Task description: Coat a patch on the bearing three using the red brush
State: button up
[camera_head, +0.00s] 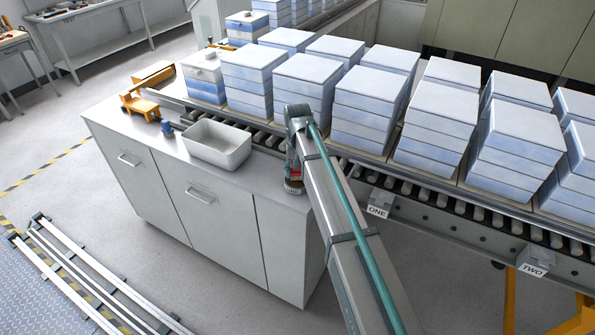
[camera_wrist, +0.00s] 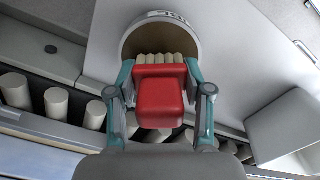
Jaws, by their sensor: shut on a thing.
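My gripper (camera_wrist: 160,95) is shut on the red brush (camera_wrist: 160,98), its teal fingers on either side of the red block. The pale bristles (camera_wrist: 160,58) point at the open mouth of a round, brown-lined pot (camera_wrist: 185,44) with a label on its rim. I cannot tell whether the bristles touch its contents. In the head view, the pot (camera_head: 294,188) stands at the right end of the grey counter (camera_head: 180,150), with my gripper (camera_head: 292,170) upright just above it. Plates marked ONE (camera_head: 377,211) and TWO (camera_head: 532,268) hang on the conveyor's side. No plate marked three is in view.
A white bin (camera_head: 217,144) stands on the counter left of my gripper and shows in the wrist view (camera_wrist: 285,125). The roller conveyor (camera_head: 455,205) runs behind, loaded with stacks of pale blue blocks (camera_head: 370,105). Metal rails (camera_head: 90,275) lie on the floor at lower left.

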jog(key=shift+f, duration=0.45)
dwell(1.3)
jog(key=shift+r, duration=0.1)
jog(key=shift+r+p, duration=1.95)
jog(key=shift+r, duration=1.5)
